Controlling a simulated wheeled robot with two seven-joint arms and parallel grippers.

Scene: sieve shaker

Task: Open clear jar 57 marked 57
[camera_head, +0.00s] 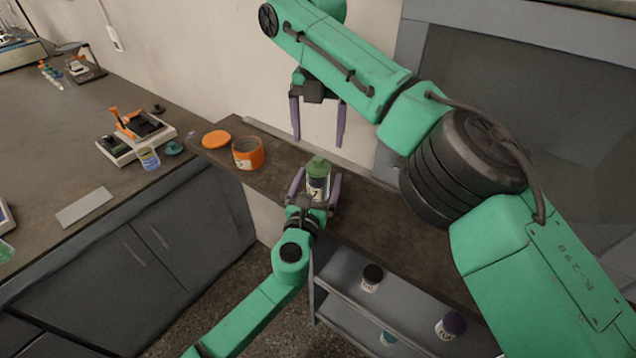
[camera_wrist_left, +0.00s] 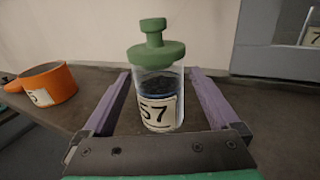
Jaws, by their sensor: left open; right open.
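Clear jar 57 (camera_head: 317,188) stands upright on the dark shelf top, with its green stoppered lid (camera_head: 318,166) on it. In the left wrist view the jar (camera_wrist_left: 158,103) shows a label reading 57 and dark contents, and its green lid (camera_wrist_left: 155,50) has a knob on top. My left gripper (camera_head: 314,180) is open, with one purple finger on each side of the jar; gaps show between the fingers and the glass. My right gripper (camera_head: 317,125) is open and empty, pointing down above and behind the jar.
An open orange jar (camera_head: 248,154) stands left of jar 57, with its orange lid (camera_head: 216,139) lying beside it. Small jars with dark lids (camera_head: 372,278) stand on the shelves below. A wall rises close behind the shelf top. A counter with devices is at left.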

